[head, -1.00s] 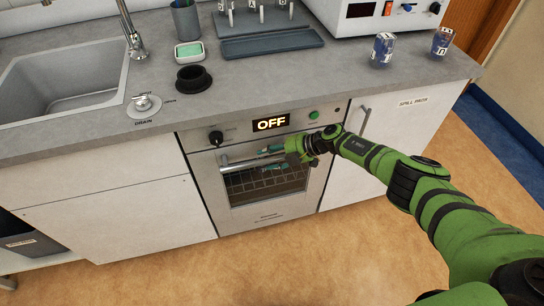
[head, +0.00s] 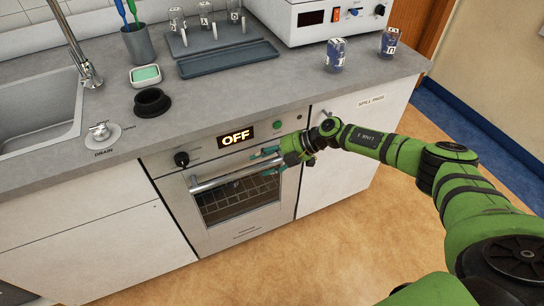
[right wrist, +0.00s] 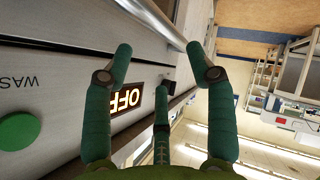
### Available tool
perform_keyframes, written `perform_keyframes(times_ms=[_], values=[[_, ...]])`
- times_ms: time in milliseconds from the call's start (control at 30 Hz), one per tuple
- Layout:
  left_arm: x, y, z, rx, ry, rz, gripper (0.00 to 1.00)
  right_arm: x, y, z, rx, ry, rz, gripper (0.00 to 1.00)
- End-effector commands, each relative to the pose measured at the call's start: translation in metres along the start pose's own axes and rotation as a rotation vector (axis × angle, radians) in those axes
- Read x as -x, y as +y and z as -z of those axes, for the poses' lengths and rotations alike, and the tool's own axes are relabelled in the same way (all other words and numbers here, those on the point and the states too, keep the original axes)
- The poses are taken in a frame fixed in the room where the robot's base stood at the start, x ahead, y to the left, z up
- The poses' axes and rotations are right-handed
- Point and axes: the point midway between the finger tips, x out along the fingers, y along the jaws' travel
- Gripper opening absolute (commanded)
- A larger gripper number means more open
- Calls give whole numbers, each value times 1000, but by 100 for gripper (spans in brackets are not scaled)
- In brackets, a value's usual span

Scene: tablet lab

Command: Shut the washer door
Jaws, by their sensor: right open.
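The washer (head: 252,223) is built in under the counter, with a lit OFF display (head: 236,137) on its panel. Its door (head: 215,218) has a dark glass window and a bar handle (head: 222,179) along the top. The door looks flush or nearly so in the head view; I cannot tell if it is fully shut. My right gripper (head: 265,158) is open at the right end of the handle, its green fingers pointing left. In the right wrist view the handle bar (right wrist: 158,20) runs past the open fingertips (right wrist: 159,50), with nothing held. My left gripper is not in view.
A green button (head: 278,125) sits above the door. The tan floor (head: 330,250) in front is clear.

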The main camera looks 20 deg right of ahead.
Motion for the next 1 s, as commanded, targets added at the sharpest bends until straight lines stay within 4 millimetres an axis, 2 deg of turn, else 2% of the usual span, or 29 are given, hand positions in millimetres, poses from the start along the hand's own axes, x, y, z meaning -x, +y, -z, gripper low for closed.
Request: perform_keyframes(times_ms=[100,233,800,900,967,1000], values=[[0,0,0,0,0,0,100,16,0,0,1,0,-1,56],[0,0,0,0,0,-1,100,23,0,0,1,1,0,56],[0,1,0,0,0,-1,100,22,0,2,1,6,-5,56],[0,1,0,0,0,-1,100,6,1,19,0,39,-51,56],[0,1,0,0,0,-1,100,-12,3,40,-8,76,-117,56],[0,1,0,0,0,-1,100,-26,5,58,-23,103,-180,56]])
